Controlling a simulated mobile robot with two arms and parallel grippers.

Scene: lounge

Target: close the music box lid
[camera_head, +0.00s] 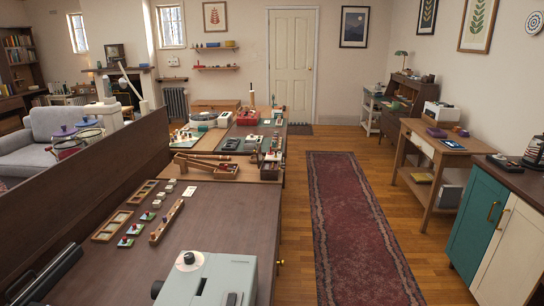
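I cannot clearly pick out a music box or its lid in the head view. A small purple box (436,132) sits on the wooden side table at the right, but it is too small to tell whether it has a lid. A red box (247,118) stands at the far end of the long row of tables, also too small to identify. Neither of my grippers is in view.
A grey-blue machine (218,280) stands on the near dark table (235,210), with wooden trays (112,224) and small tiles beyond. A red rug (362,230) lies along the open aisle. Cabinets (492,238) line the right. A white door (291,65) is at the back.

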